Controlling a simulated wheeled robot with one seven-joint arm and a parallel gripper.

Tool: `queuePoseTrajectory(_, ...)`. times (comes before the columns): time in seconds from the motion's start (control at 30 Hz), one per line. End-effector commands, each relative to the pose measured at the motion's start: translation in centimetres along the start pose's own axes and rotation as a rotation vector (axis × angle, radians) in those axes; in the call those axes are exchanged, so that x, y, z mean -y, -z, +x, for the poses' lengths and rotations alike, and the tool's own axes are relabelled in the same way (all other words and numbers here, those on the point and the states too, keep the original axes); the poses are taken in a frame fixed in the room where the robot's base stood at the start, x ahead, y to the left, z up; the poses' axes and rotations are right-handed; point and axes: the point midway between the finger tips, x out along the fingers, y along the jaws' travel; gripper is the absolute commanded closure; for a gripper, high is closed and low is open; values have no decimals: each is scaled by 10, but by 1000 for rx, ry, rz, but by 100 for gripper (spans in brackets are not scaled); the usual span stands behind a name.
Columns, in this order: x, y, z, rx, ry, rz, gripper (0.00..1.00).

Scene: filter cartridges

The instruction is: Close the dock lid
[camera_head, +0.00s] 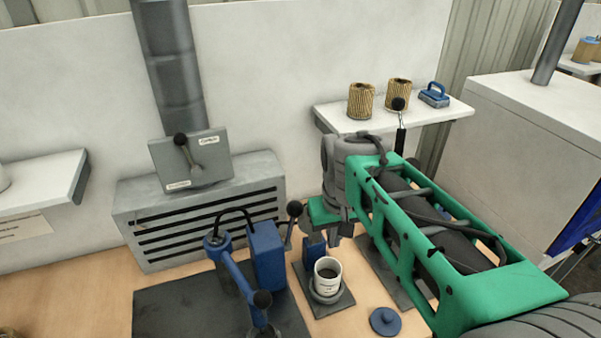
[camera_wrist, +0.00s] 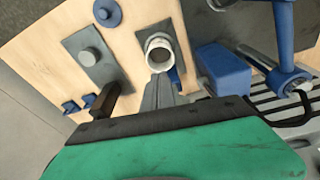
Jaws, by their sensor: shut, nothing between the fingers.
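A white cup-like cartridge (camera_head: 327,272) with a dark label stands upright in a grey round holder on a dark base plate (camera_head: 338,303). A blue upright piece (camera_head: 314,246) stands just behind it, partly hidden by my arm; I cannot tell whether it is the dock lid. In the wrist view the open-topped cartridge (camera_wrist: 160,50) is just beyond my fingertips, with a bit of blue beside it. My gripper (camera_head: 336,240) is shut and empty, above and behind the cartridge. Its fingers also show in the wrist view (camera_wrist: 159,82). I cannot tell whether they touch anything.
A loose blue disc (camera_head: 385,321) with a knob lies right of the cartridge. A blue lever press (camera_head: 267,255) stands left, before a grey slotted box (camera_head: 205,218). A shelf (camera_head: 440,115) holds two tan pleated filters and a blue-handled tool. Bare wood shows around the plates.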

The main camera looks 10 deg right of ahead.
Motion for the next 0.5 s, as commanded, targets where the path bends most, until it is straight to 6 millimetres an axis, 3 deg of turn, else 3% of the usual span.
queuePoseTrajectory(0.03, -1, 18, -30, 22, -1, -11, 100)
queuePoseTrajectory(0.07, -2, 27, -38, 34, -2, -16, 100)
queuePoseTrajectory(0.1, -2, 41, -29, 44, -4, -24, 100)
queuePoseTrajectory(0.27, -3, 118, -38, 92, -7, -56, 100)
queuePoseTrajectory(0.4, 2, 185, -30, 141, 5, -85, 100)
queuePoseTrajectory(0.5, 8, 218, -18, 170, 20, -103, 100)
